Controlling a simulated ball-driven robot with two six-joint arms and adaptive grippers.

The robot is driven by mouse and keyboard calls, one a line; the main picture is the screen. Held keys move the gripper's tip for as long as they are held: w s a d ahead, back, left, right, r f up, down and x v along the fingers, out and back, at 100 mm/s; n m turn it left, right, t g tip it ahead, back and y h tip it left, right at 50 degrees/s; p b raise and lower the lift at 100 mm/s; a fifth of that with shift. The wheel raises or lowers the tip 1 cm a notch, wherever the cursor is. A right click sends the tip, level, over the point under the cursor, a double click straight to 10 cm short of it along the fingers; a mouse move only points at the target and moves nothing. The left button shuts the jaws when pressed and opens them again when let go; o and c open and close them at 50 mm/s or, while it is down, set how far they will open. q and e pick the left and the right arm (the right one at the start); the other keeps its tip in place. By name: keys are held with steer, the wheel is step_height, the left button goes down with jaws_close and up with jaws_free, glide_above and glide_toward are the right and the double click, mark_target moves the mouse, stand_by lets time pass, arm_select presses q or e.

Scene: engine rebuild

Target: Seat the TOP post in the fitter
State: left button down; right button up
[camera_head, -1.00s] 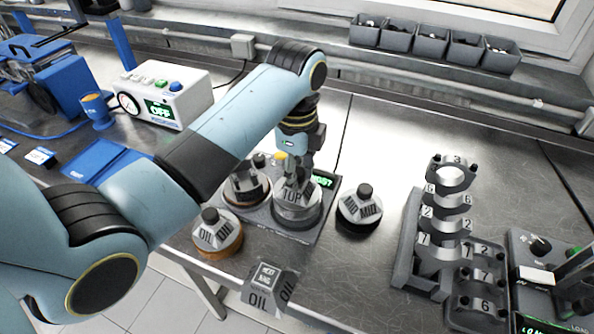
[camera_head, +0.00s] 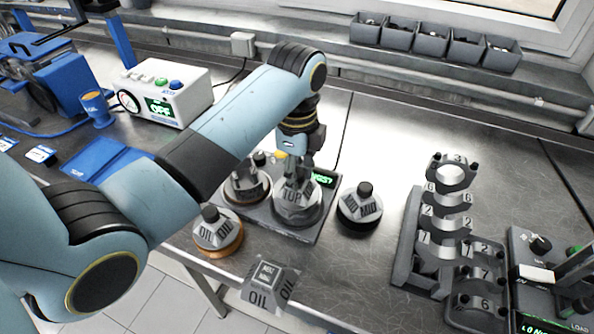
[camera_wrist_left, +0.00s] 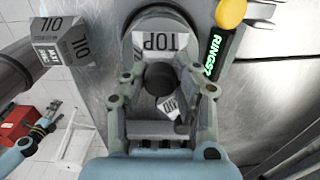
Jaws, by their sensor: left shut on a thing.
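The TOP post (camera_head: 294,206), a grey faceted block with a black knob, is at the right part of the fitter (camera_head: 262,222), a grey plate with a green-lit display. My left gripper (camera_head: 300,172) is over the post from above and shut on its knob. In the left wrist view the gripper (camera_wrist_left: 162,85) has its fingers around the dark knob, with the TOP label (camera_wrist_left: 160,42) upside down beyond. The post looks about upright; its underside is hidden, so I cannot tell whether it is fully down. My right gripper (camera_wrist_left: 52,115) shows small in the left wrist view, its opening unclear.
The OIL post (camera_head: 217,232) stands left on a copper-coloured ring, the MID post (camera_head: 360,208) right on a black one. Another round piece (camera_head: 247,186) is left of TOP, partly behind my arm. An OIL-marked block (camera_head: 270,286) is in front. A numbered rack (camera_head: 405,255) stands right.

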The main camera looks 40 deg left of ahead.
stand_by(0.7)
arm_select(q)
steer(key=shift+f, duration=0.55)
stand_by(0.5)
steer(key=c, duration=0.5)
jaws_free()
steer(key=shift+c, duration=0.2)
steer(key=shift+r, duration=3.1)
